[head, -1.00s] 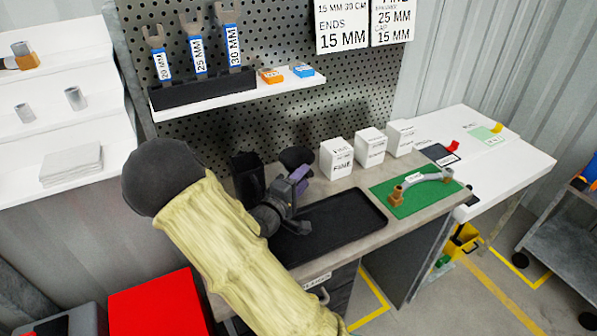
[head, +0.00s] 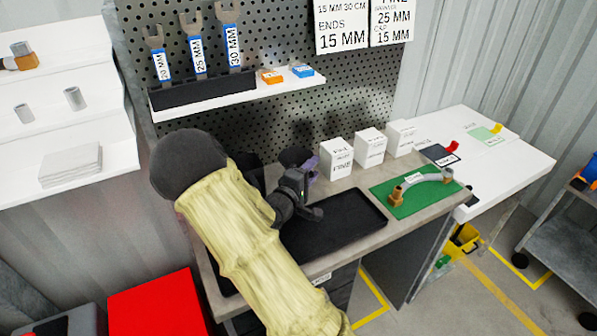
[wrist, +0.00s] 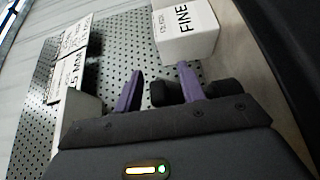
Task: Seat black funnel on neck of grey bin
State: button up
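A black funnel-like piece (head: 295,156) stands at the back of the workbench, left of the white boxes, partly hidden by my gripper (head: 312,172). In the wrist view my gripper (wrist: 160,85) has its two purple fingers apart. A black rounded part (wrist: 164,93) shows between them and behind the right finger; I cannot tell if it is the funnel or if a finger touches it. A dark upright container (head: 255,172) shows behind my arm, mostly hidden. I cannot make out a grey bin or its neck for certain.
White labelled boxes (head: 370,148) line the bench's back edge; one marked FINE (wrist: 185,28) is close ahead of my gripper. A shelf (head: 240,95) hangs above.

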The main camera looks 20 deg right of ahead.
jog(key=shift+c, duration=0.4)
grip_shut()
notch_tip(320, 180, up, 10)
jog(key=p, duration=0.2)
jog(key=shift+d, duration=0.1)
dwell(0.6)
